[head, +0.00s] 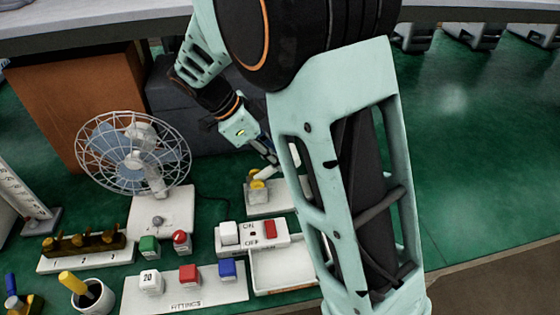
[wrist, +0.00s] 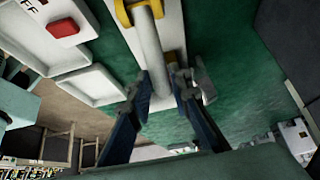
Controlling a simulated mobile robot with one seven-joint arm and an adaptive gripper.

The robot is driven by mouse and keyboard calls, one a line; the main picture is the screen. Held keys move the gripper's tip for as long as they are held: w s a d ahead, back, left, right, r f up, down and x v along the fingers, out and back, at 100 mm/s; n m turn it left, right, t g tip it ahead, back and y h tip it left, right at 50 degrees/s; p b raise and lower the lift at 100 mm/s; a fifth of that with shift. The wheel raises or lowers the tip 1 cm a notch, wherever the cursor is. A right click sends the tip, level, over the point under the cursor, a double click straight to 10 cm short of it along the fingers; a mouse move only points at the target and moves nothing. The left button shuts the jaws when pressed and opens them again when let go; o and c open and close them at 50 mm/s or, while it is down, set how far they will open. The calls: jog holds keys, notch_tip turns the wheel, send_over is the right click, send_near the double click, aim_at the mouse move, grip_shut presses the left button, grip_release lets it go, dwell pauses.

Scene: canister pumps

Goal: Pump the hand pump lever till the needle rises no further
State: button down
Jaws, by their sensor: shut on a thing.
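The hand pump stands on a white base plate (head: 268,210), which also shows in the wrist view (wrist: 177,38). Its yellow fitting (head: 257,188) shows in the head view, and a yellow bracket (wrist: 138,9) in the wrist view. The pale grey lever (wrist: 149,48) runs from this bracket down between my fingers. My gripper (wrist: 162,84) is shut on the lever near its lower end in the wrist picture. In the head view my gripper (head: 270,158) is partly hidden behind my own arm. I cannot make out the gauge needle in either view.
A switch box (head: 252,234) with a red rocker and a white open tray (head: 285,272) lie just in front of the pump. A caged fan (head: 135,152) stands to the left, near green and red buttons. My arm hides the area right of the pump.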

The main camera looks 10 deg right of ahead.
jog(key=shift+a+r, duration=0.15)
dwell(0.4)
jog(key=c, duration=1.8)
grip_release()
jog(key=shift+o, duration=0.2)
jog(key=shift+r, duration=0.1)
notch_tip(320, 180, up, 10)
